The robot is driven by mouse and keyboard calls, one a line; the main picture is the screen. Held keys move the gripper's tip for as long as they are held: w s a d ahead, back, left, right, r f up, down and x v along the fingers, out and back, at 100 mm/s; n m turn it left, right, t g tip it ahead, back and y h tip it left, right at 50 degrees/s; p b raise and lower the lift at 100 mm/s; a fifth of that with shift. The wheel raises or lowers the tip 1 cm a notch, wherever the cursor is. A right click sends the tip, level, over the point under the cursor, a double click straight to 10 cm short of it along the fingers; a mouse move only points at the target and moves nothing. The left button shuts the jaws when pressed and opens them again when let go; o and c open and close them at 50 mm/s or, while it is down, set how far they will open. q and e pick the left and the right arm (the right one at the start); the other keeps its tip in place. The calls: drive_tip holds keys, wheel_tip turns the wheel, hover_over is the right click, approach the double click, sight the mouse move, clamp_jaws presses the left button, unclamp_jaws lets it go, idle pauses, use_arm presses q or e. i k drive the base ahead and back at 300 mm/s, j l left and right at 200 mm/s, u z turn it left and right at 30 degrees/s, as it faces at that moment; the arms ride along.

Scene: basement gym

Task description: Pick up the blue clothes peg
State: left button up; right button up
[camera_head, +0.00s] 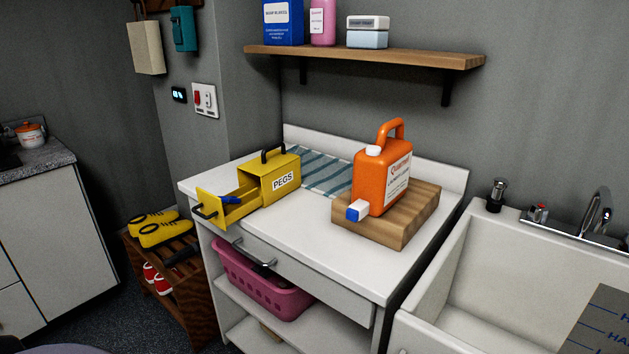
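A blue clothes peg (230,200) lies in the pulled-out drawer (242,213) of a yellow box labelled PEGS (262,184). The box stands at the left part of the white worktop, and its drawer sticks out toward the worktop's front left corner. The peg is small, and its lower part is partly hidden by the drawer. Neither of my grippers shows in the head view.
A striped cloth (325,172) lies behind. The front worktop (310,235) is clear. A sink (480,290) is at right, a shelf (370,57) above, a pink basket (262,288) below.

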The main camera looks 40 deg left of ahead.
sight(225, 199)
drive_tip(key=u, duration=1.65)
drive_tip(key=i+j+z, duration=0.5)
drive_tip(key=j, duration=0.15)
drive_tip(key=i+j+z, duration=0.15)
drive_tip(key=j+z, duration=0.15)
drive_tip(key=i+j+z, duration=0.25)
drive_tip(key=j, duration=0.2)
drive_tip(key=k, duration=0.1)
